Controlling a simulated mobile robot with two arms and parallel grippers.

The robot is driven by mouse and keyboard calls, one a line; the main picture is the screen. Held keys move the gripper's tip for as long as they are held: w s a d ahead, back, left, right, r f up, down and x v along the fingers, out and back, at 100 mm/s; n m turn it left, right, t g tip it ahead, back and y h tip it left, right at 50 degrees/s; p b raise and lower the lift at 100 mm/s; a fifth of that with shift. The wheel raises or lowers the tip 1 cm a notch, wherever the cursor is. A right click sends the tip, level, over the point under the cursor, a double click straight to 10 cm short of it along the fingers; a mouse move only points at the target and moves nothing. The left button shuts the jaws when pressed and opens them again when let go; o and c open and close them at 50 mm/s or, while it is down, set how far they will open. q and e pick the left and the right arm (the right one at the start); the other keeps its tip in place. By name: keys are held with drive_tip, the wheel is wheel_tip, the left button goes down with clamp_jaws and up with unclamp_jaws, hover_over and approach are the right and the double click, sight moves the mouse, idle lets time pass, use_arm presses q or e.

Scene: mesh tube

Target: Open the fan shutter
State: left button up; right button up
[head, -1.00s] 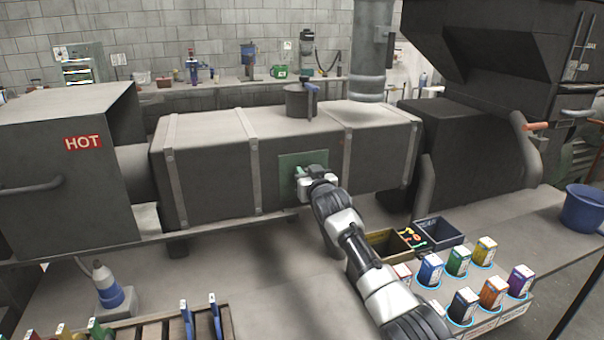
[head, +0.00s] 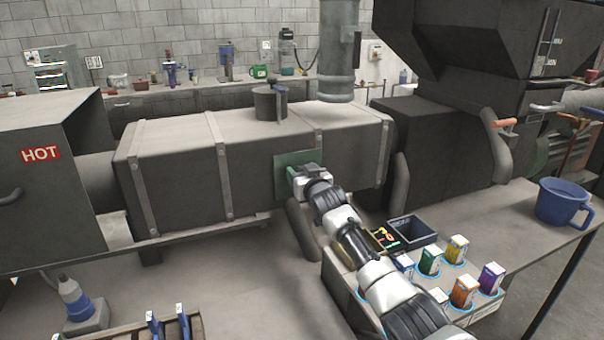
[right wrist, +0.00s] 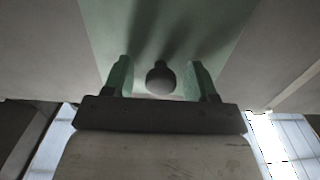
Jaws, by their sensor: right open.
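The fan shutter appears to be the flat green plate (head: 284,180) on the front of the long dark box (head: 180,178). My right gripper (head: 298,176) is at the plate. In the right wrist view, a dark round knob (right wrist: 160,78) stands out from the green plate (right wrist: 185,25). My right gripper (right wrist: 160,80) is open, with one finger on each side of the knob and small gaps showing. My left gripper is not in view.
A blue mug (head: 562,203) stands on the right of the bench. A box marked HOT (head: 45,185) stands at left. A lidded pot (head: 268,104) sits on the long box.

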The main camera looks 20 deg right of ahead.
drive_tip(key=shift+s+r+p, duration=0.1)
drive_tip(key=shift+s+p, duration=0.05)
drive_tip(key=shift+p, duration=0.15)
drive_tip(key=s+p, duration=0.9)
drive_tip(key=s, duration=0.1)
drive_tip(key=shift+s+d+p, duration=0.2)
drive_tip(key=shift+s+p, duration=0.1)
drive_tip(key=shift+p, duration=0.1)
